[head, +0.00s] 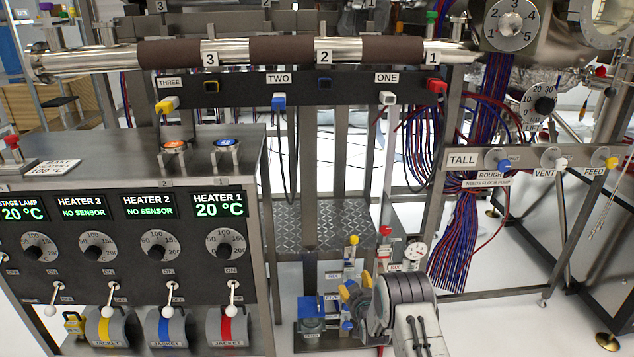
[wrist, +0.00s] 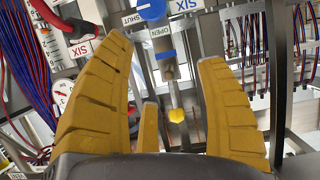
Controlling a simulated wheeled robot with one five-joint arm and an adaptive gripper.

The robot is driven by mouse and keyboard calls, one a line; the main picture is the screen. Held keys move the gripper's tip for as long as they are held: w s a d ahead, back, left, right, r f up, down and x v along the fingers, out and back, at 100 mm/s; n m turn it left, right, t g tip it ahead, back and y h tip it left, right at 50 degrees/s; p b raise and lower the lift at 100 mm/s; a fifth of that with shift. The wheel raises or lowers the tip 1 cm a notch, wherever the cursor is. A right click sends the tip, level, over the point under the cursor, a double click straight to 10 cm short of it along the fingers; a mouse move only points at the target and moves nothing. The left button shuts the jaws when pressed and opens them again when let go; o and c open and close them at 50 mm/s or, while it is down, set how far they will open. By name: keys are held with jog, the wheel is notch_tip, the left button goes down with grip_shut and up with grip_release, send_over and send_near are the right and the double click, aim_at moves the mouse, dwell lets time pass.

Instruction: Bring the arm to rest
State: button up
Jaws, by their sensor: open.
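My gripper (head: 356,292) has yellow fingers and shows low in the middle of the head view, at the end of my grey arm. Beyond the fingers is a metal valve stem with a blue band and a yellow tip (wrist: 177,116). A blue knob (wrist: 152,10) labelled SIX is above it, beside an OPEN/SHUT label. I cannot tell whether any finger touches the stem.
The heater panel (head: 130,205) with dials and levers stands at the left. A rail with TALL valve knobs (head: 497,158) is at the right. Red and blue cable bundles (head: 455,250) hang right of centre. A diamond-plate step (head: 320,225) lies behind my gripper. Open white floor shows at the lower right.

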jog(key=s+r+g+p, duration=0.2)
jog(key=s+r+p, duration=0.25)
jog(key=r, duration=0.75)
jog(key=s+r+g+p, duration=0.1)
jog(key=s+r+p, duration=0.35)
jog(key=r, duration=0.75)
jog(key=s+r+g+p, duration=0.25)
jog(key=r+p, duration=0.25)
jog(key=r, duration=0.7)
jog(key=s+r+g+p, duration=0.2)
jog(key=s+r+p, duration=0.7)
jog(key=s+r, duration=0.75)
jog(key=s+r+g+p, duration=0.1)
jog(key=s+r+p, duration=0.1)
jog(key=s, duration=0.8)
jog(key=s+r+g+p, duration=0.2)
jog(key=s+r+p, duration=0.1)
jog(key=s, duration=0.8)
jog(key=shift+s+r+p, duration=0.2)
jog(key=shift+r+p, duration=0.1)
jog(key=shift+p, duration=0.55)
jog(key=shift+w, duration=0.1)
